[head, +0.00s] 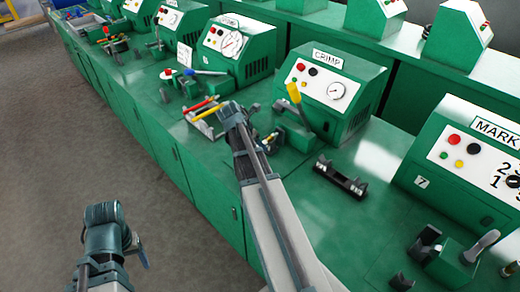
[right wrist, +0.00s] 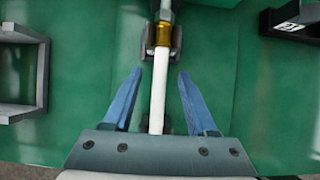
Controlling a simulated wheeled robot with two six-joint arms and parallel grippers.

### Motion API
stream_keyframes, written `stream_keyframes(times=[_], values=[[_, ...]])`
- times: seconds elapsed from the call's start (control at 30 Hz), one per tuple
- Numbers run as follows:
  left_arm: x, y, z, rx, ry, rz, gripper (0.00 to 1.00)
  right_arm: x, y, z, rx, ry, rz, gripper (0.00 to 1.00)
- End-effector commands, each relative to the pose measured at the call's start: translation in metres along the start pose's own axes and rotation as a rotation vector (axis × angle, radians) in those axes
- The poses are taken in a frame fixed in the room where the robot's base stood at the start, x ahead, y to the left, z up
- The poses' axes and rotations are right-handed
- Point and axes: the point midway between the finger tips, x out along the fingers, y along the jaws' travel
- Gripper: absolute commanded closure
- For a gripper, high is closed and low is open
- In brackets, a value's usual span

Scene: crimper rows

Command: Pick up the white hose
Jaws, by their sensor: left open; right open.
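The white hose (right wrist: 159,90) runs lengthwise up the middle of the right wrist view, with a brass fitting (right wrist: 162,36) at its far end over a small grey holder (right wrist: 149,41). My right gripper (right wrist: 155,75) is open, with one blue finger on each side of the hose and a gap on both sides. In the head view the right gripper (head: 232,112) is over the bench in front of the CRIMP machine, and I cannot make out the white hose there. My left gripper (head: 136,247) is open and empty over the floor at the lower left.
A tray (head: 212,134) with red and yellow hoses lies left of my right gripper. The CRIMP machine (head: 325,85) with a yellow-handled lever stands behind. A black cradle (head: 340,178) sits empty on the green bench. The MARK machine (head: 470,155) is at the right.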

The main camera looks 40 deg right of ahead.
Motion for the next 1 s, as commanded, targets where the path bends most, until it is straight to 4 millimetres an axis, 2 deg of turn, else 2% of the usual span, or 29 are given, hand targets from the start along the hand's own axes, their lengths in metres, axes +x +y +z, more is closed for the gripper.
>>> stream_keyframes(times=[0.87, 0.9, 1.0], values=[[0.0039, 0.0004, -0.0002, 0.000, 0.000, 0.000, 0.33, 0.0032, 0.0000, -0.0025, 0.000, 0.000, 0.000, 0.43], [0.0039, 0.0004, -0.0002, 0.000, 0.000, 0.000, 0.33, 0.0032, 0.0000, -0.0025, 0.000, 0.000, 0.000, 0.44], [0.0039, 0.0004, -0.0002, 0.000, 0.000, 0.000, 0.33, 0.0032, -0.0001, -0.0024, 0.000, 0.000, 0.000, 0.62]])
